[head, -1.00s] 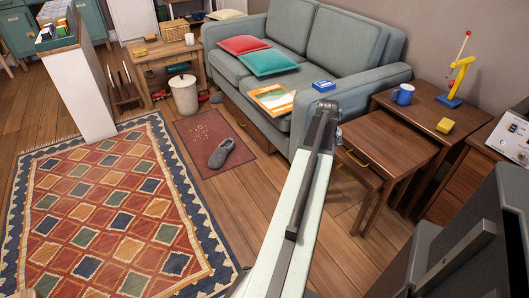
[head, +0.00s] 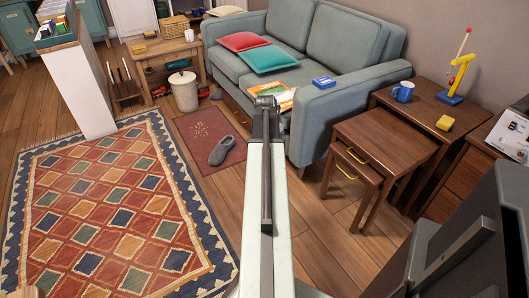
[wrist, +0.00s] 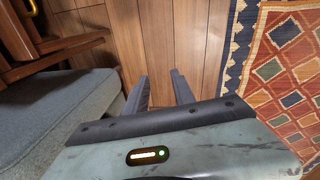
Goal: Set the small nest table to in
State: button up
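The small nest table (head: 362,171) is dark brown wood with a yellow handle on its front. It stands lowest in the nest, mostly under the middle table (head: 385,138), with its front poking out. The largest table (head: 430,98) stands behind. In the wrist view, brown table wood (wrist: 55,50) with a yellow handle shows at the upper left; which table it is, I cannot tell. My gripper (wrist: 160,86) is open and empty, its two fingers apart over bare floor. In the head view my gripper (head: 265,100) is left of the tables, by the sofa's front; its fingers are hidden there.
The grey-blue sofa (head: 350,95) stands left of the tables and close to my gripper in the wrist view. A blue mug (head: 402,91), yellow block (head: 445,122) and yellow toy (head: 457,80) sit on the largest table. Bare floor (head: 320,215) lies before the tables. A slipper (head: 221,150) lies on the doormat.

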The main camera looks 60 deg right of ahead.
jog(key=shift+w+a, duration=0.8)
jog(key=shift+w, duration=0.2)
